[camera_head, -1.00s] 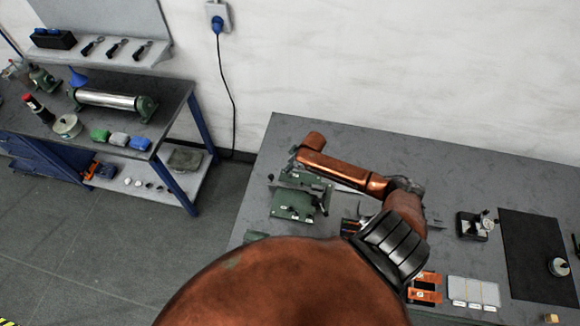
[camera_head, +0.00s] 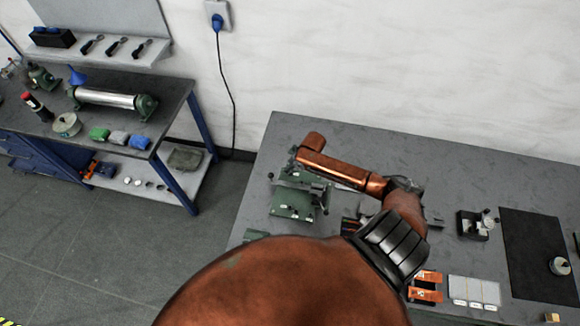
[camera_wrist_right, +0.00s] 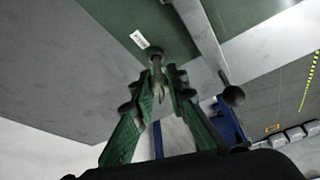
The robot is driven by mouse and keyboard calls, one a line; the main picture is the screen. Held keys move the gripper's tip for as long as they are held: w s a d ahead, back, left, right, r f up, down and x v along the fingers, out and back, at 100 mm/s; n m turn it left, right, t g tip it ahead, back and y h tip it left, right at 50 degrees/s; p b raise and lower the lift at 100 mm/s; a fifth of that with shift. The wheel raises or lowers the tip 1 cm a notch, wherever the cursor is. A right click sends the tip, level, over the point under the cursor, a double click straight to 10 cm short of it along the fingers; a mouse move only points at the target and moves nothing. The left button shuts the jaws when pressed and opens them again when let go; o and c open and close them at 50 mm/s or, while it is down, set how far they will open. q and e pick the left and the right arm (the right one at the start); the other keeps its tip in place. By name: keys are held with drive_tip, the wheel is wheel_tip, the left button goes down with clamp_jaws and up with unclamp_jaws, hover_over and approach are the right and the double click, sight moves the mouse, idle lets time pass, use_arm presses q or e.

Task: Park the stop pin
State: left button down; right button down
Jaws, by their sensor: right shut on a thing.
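The stop pin (camera_wrist_right: 157,68), a slim light pin with a dark knob, is between the green fingers of my right gripper (camera_wrist_right: 160,84) in the right wrist view. The fingers are shut on it. Its far end is close to a dark green plate (camera_wrist_right: 115,14) with a small white label; I cannot tell whether it touches. In the head view my right arm reaches over a green fixture (camera_head: 296,204) on the grey table, and the arm hides part of it. My left gripper is not in view.
A grey bar (camera_wrist_right: 200,35) and a black ball knob (camera_wrist_right: 233,95) are right of the fingers. On the table are orange parts (camera_head: 428,285), a white tray (camera_head: 474,291), a small dark stand (camera_head: 472,229) and a black mat (camera_head: 535,245). The back of the table is clear.

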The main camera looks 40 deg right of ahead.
drive_tip(key=shift+f, duration=0.55)
idle(0.8)
drive_tip(key=c, duration=2.2)
unclamp_jaws()
drive_tip(key=shift+c, duration=0.2)
drive_tip(key=shift+r+p, duration=1.5)
drive_tip(key=shift+p, duration=0.15)
drive_tip(key=shift+o, duration=0.3)
drive_tip(key=o, duration=0.5)
